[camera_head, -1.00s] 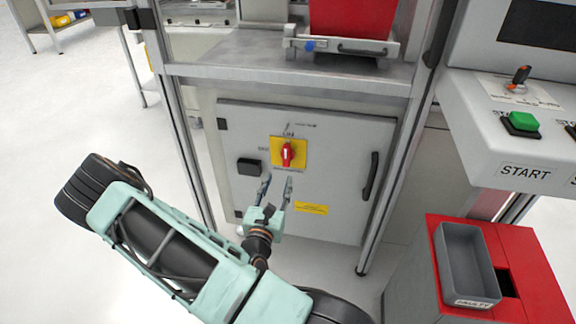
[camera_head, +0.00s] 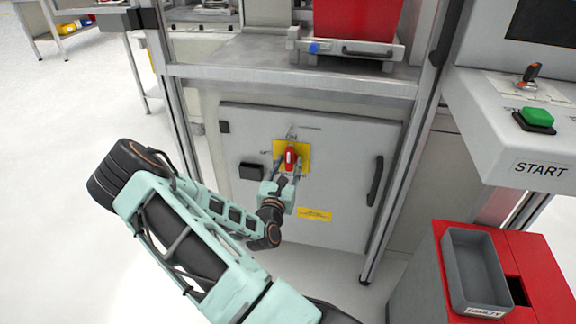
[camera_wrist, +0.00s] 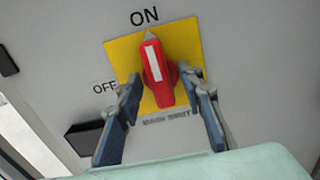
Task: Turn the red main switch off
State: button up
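The red main switch (camera_head: 291,158) is a rotary handle on a yellow plate (camera_head: 304,147) on the grey cabinet door. In the wrist view the red switch (camera_wrist: 157,72) stands almost upright, its tip toward the ON label (camera_wrist: 145,16). The OFF label (camera_wrist: 105,87) is at the plate's left. My gripper (camera_head: 288,172) is at the lower part of the switch. In the wrist view my gripper (camera_wrist: 161,95) is open, one finger on each side of the handle's lower end, with visible gaps.
A black box (camera_head: 251,172) sits left of the plate on the cabinet door (camera_head: 335,165). A black door handle (camera_head: 375,181) is to the right. A red bin with a grey tray (camera_head: 475,270) and a START console (camera_head: 525,140) stand further right.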

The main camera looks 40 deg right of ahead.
grip_shut()
jog(key=shift+r+p, duration=0.1)
jog(key=shift+p, duration=0.25)
jog(key=n+p, duration=0.2)
jog(key=p, duration=0.2)
jog(key=shift+r+n, duration=0.2)
jog(key=shift+n, duration=0.2)
jog(key=n+p, duration=0.3)
jog(key=p, duration=0.1)
jog(key=shift+f+n, duration=0.1)
jog(key=shift+n, duration=0.2)
jog(key=n+p, duration=0.2)
jog(key=n, duration=0.1)
jog(key=n+p, duration=0.2)
jog(key=n, duration=0.1)
jog(key=shift+w+a+f, duration=0.1)
jog(key=shift+f, duration=0.1)
jog(key=n, duration=0.2)
jog(key=n+p, duration=0.1)
jog(key=n, duration=0.2)
jog(key=shift+f+n+p, duration=0.2)
jog(key=shift+n+p, duration=0.1)
grip_release()
